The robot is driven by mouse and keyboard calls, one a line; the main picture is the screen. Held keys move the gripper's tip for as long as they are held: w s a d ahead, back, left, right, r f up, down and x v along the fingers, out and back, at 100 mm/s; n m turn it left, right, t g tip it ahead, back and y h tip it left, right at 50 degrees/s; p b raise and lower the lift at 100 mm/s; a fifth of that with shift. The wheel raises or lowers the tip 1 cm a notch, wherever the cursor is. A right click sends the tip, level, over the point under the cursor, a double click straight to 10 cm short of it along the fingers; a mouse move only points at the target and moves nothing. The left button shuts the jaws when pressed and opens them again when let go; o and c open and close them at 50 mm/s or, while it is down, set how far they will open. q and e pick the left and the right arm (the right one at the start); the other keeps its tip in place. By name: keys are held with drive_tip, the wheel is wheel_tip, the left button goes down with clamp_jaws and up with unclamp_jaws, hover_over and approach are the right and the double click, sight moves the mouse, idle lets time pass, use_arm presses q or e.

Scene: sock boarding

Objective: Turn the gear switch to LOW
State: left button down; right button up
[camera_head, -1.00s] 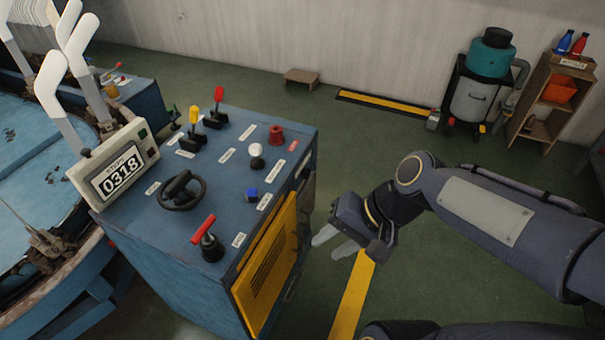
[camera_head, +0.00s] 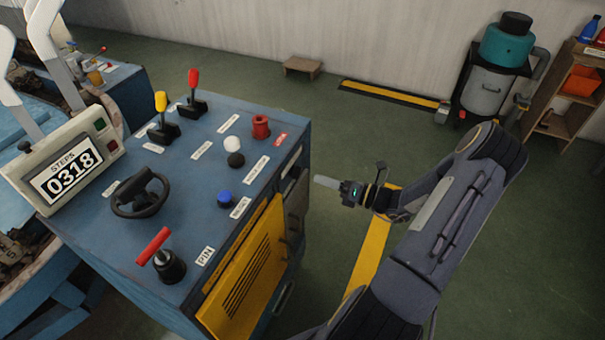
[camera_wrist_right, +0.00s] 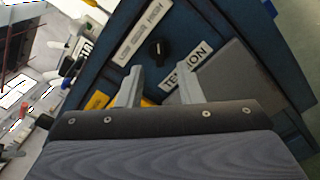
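In the right wrist view a small black knob (camera_wrist_right: 157,48) stands on the dark blue panel, between a white LOW GEAR HIGH label (camera_wrist_right: 140,33) and a TENSION label (camera_wrist_right: 186,66). I cannot tell which way the knob points, and I cannot make it out in the head view. My right gripper (camera_wrist_right: 160,82) is open and empty, its two fingers apart, with the knob beyond the tips. In the head view this gripper (camera_head: 328,182) points left at the right side of the blue cabinet (camera_head: 110,245), with a gap between. My left gripper is not in view.
The cabinet top carries a red lever (camera_head: 193,90), a yellow lever (camera_head: 161,115), a black wheel (camera_head: 140,193), a red T-handle (camera_head: 153,246) and a blue button (camera_head: 224,198). A yellow door (camera_head: 240,275) is on its side. Open green floor lies behind my right arm.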

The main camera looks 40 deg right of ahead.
sight(296, 173)
drive_tip(key=x, duration=0.6)
drive_tip(key=shift+a, duration=0.1)
drive_tip(key=shift+c, duration=0.4)
clamp_jaws()
